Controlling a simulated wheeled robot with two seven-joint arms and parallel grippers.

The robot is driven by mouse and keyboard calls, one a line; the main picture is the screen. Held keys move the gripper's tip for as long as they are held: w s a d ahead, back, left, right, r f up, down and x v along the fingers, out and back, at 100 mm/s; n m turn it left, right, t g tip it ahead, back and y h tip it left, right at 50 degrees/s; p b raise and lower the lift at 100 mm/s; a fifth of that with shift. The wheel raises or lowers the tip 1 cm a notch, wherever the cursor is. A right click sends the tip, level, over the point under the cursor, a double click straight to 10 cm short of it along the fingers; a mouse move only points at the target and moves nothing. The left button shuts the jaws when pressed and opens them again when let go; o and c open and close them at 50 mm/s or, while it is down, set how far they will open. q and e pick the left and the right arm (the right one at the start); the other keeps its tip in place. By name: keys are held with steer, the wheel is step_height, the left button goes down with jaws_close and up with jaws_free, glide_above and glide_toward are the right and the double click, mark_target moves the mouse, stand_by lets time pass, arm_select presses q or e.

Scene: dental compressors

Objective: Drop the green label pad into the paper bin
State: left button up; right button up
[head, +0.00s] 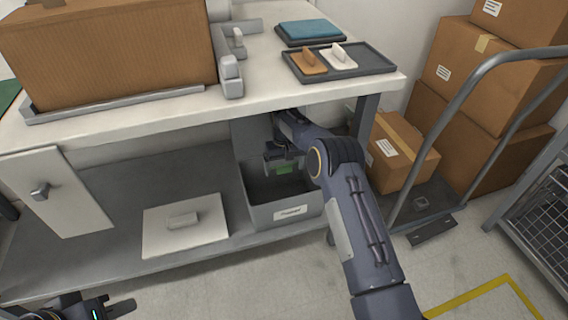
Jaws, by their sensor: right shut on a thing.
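The grey paper bin (265,217) stands on the lower shelf under the worktable, with a white label on its front. My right arm reaches in under the tabletop. My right gripper (284,162) is over the bin's opening, shut on the green label pad (286,169). Only a small green part of the pad shows, and the jaws partly hide it. The pad appears above the bin's floor. My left gripper (105,309) is at the bottom left edge, partly cut off, away from the bin; its jaw opening is unclear.
The tabletop (270,80) is close above my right arm, and a table leg (363,118) stands beside it. A white panel with a handle (185,222) lies on the lower shelf (110,193). Boxes on a trolley (473,57) stand at right. Floor in front is clear.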

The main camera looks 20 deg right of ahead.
steer(key=shift+f, duration=0.5)
steer(key=o, duration=0.6)
steer(key=shift+r, duration=0.1)
step_height(320, 180, up, 8)
steer(key=p, duration=0.3)
steer(key=shift+f, duration=0.2)
